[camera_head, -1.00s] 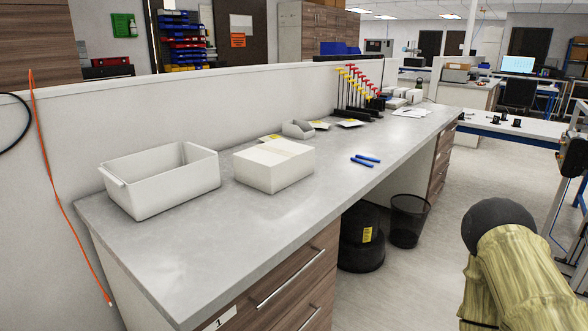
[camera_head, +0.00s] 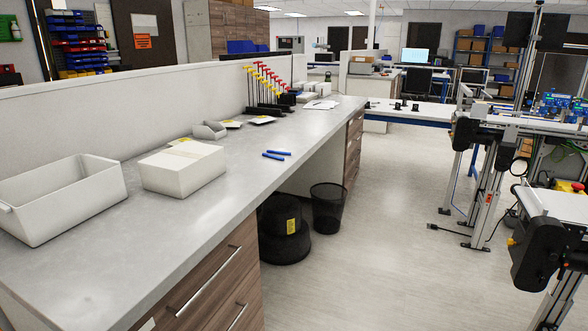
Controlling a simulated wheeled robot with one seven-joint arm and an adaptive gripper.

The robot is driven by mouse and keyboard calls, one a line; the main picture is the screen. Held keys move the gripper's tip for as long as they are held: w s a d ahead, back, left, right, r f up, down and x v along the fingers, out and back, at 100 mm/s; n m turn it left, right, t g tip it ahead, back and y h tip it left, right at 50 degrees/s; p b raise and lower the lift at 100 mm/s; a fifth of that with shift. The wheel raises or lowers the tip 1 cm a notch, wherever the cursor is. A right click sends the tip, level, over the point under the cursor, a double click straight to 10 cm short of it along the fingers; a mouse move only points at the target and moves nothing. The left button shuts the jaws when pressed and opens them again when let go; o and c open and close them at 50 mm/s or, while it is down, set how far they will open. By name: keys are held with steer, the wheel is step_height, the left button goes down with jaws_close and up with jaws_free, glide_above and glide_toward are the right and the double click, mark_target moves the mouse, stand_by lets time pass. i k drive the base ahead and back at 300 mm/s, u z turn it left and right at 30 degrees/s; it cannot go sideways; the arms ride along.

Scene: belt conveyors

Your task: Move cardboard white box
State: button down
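The white cardboard box (camera_head: 182,169) is closed and sits upright on the grey workbench (camera_head: 98,264), just right of an open white bin (camera_head: 62,203). A small gap separates the box from the bin. Nothing is touching the box from my side. My gripper is not in view, so its state does not show.
Blue-handled pliers (camera_head: 276,154) lie right of the box. A small grey tray (camera_head: 209,130) and tool rack (camera_head: 268,92) stand farther back.

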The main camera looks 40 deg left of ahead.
mark_target(178, 171)
steer(key=z, duration=0.9)
steer(key=k, duration=0.85)
steer(key=u, duration=2.25)
